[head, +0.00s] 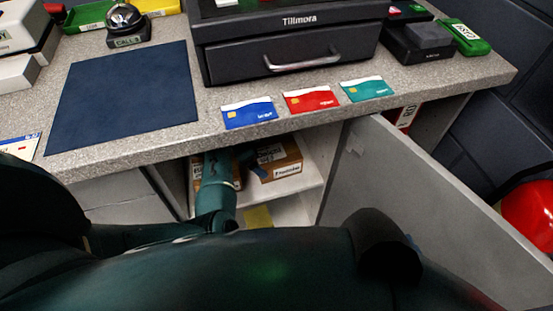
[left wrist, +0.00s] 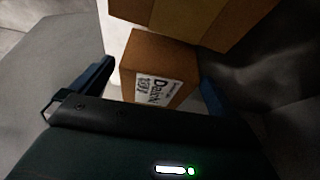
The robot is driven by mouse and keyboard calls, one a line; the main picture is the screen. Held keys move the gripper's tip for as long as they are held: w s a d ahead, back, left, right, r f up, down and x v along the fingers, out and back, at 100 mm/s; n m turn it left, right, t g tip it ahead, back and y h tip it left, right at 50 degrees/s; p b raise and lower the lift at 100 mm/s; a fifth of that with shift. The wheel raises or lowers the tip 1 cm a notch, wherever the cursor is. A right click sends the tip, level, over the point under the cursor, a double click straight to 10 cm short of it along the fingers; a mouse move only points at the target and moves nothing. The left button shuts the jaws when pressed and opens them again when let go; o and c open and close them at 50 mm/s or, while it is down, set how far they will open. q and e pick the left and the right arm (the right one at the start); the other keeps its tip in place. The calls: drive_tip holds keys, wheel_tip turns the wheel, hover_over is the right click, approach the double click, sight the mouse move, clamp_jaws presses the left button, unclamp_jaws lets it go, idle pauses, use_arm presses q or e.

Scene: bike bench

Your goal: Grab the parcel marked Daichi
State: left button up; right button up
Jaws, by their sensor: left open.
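The parcel marked Daichi (left wrist: 150,62) is a brown cardboard box with a white label in the left wrist view. The label's print is tilted and partly cut off by my gripper body. My left gripper (left wrist: 150,92) is open, with one blue finger to the left of this parcel and one to the right. I cannot tell whether either finger touches it. In the head view my left gripper (head: 256,166) reaches into the cupboard under the counter, beside a labelled brown box (head: 285,168). I cannot tell which parcel that box is. My right gripper is not in view.
Another cardboard box (left wrist: 200,18) sits close above the parcel in the wrist view. The open cupboard door (head: 410,190) stands to the right of my arm. The counter (head: 150,145) overhangs the shelf (head: 300,187). Cards and a cash drawer (head: 290,62) are on top.

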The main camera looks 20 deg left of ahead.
sight(273, 152)
use_arm(q)
drive_tip(key=shift+w+d, duration=0.45)
drive_tip(key=shift+d, duration=0.1)
drive_tip(key=shift+w+d+b, duration=0.55)
drive_tip(key=shift+w+d, duration=0.4)
drive_tip(key=shift+d, duration=0.3)
drive_tip(key=shift+b+x, duration=0.5)
drive_tip(key=shift+x, duration=0.75)
drive_tip(key=shift+w+d+f, duration=0.15)
drive_tip(key=shift+f, duration=0.1)
drive_tip(key=shift+c, duration=0.6)
drive_tip(key=c, duration=1)
drive_tip(key=shift+r, duration=0.1)
drive_tip(key=shift+c, duration=0.3)
